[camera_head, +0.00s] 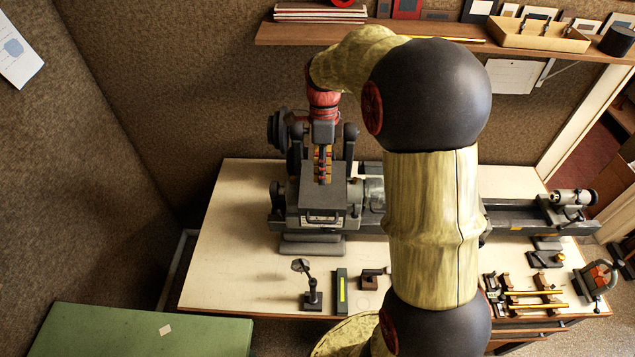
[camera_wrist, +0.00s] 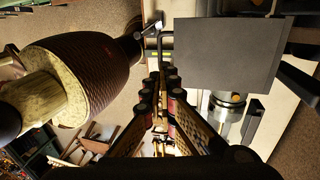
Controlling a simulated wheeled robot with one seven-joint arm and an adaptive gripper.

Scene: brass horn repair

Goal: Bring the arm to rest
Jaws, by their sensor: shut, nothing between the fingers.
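My arm arches over the bench, covering the middle of the lathe in the head view. My gripper (camera_head: 323,172) points down at the arm's far end, in front of or above the grey headstock of the lathe (camera_head: 312,218). I cannot tell whether it touches the headstock. In the wrist view my gripper (camera_wrist: 160,88) shows its two dark fingers running together at the tips, shut and empty. A flat grey surface (camera_wrist: 222,55) lies to the right of the fingers there.
The pale workbench (camera_head: 232,235) has bare room at its left. A small stand (camera_head: 311,288) and a green-marked bar (camera_head: 341,292) stand near the front edge. Racked tools (camera_head: 525,293) lie at the right. A wall shelf (camera_head: 315,33) crosses behind the arm. A green surface (camera_head: 140,333) is at lower left.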

